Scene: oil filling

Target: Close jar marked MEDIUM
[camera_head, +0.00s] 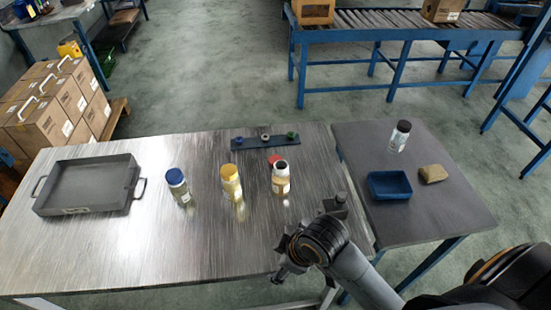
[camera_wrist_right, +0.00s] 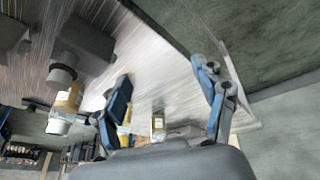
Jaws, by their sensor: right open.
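No jar marking is readable, so I cannot tell which is MEDIUM. My right gripper (camera_head: 287,268) is over the table front, nearer than the jars and apart from them. In the right wrist view its fingers (camera_wrist_right: 165,95) are spread and empty. My left gripper is out of view.
A strip with several caps (camera_head: 240,143) lies at the table's back edge. A grey tray (camera_head: 85,208) sits at left. The dark side table (camera_head: 440,215) holds a black-lidded jar (camera_head: 399,138), a blue bin (camera_head: 390,192) and a tan block (camera_head: 433,174). The front left tabletop is clear.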

